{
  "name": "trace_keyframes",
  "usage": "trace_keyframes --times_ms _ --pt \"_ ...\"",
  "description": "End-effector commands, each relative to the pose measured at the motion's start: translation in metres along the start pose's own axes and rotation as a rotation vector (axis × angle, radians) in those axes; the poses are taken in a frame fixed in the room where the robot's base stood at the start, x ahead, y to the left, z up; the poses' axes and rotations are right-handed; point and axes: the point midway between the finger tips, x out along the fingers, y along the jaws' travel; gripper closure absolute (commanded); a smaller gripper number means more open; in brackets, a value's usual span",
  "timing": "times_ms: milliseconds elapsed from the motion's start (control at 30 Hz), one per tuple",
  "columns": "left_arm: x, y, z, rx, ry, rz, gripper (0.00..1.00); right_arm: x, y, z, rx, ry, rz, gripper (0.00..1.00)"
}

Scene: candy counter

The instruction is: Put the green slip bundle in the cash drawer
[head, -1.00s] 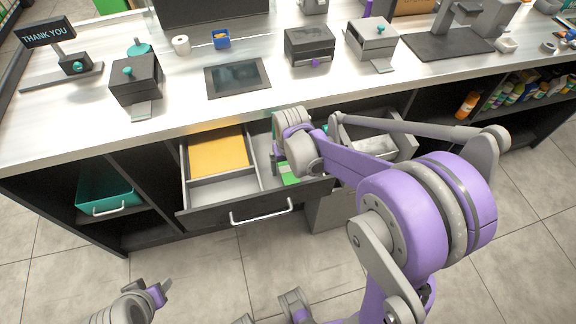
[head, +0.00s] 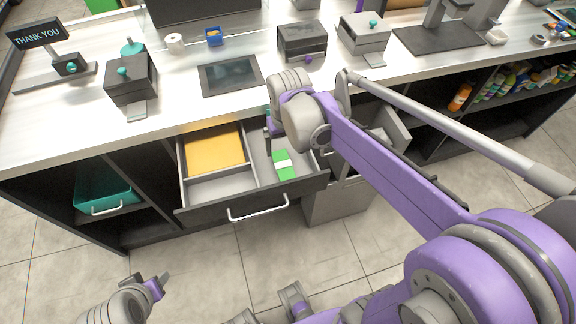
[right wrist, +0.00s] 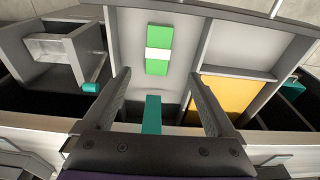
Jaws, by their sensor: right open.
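The green slip bundle (head: 284,166) with a white band lies flat in the right compartment of the open cash drawer (head: 236,207). It also shows in the right wrist view (right wrist: 158,50), on the pale drawer floor (right wrist: 184,55). My right gripper (head: 268,134) is over the back part of the drawer, apart from the bundle. In the right wrist view its two fingers (right wrist: 160,76) are spread, with nothing held between them. My left gripper (head: 160,284) is low at the lower left, well away from the drawer; its jaw state is unclear.
A yellow-orange pad (head: 213,152) fills the drawer's back left compartment. A teal bin (head: 105,195) sits on a shelf to the left. A grey open bin (head: 338,197) stands right of the drawer. Boxes and a dark tablet (head: 230,75) stand on the counter above.

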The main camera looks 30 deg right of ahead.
Motion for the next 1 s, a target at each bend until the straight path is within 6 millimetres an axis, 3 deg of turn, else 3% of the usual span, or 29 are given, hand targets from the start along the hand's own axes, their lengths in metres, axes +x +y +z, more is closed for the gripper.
trace_keyframes --times_ms 300,500,633,1000 --pt "0.0 0.0 0.0 0.0 0.0 0.0 0.5 -0.001 -0.021 0.102 -0.135 0.186 -0.036 0.09" --pt "0.0 0.0 0.0 0.0 0.0 0.0 0.5 0.013 -0.025 0.146 -0.198 0.279 -0.055 0.09" --pt "0.0 0.0 0.0 0.0 0.0 0.0 0.5 0.017 -0.026 0.156 -0.213 0.303 -0.06 0.09" --pt "0.0 0.0 0.0 0.0 0.0 0.0 0.5 0.018 -0.026 0.157 -0.214 0.306 -0.061 0.09"
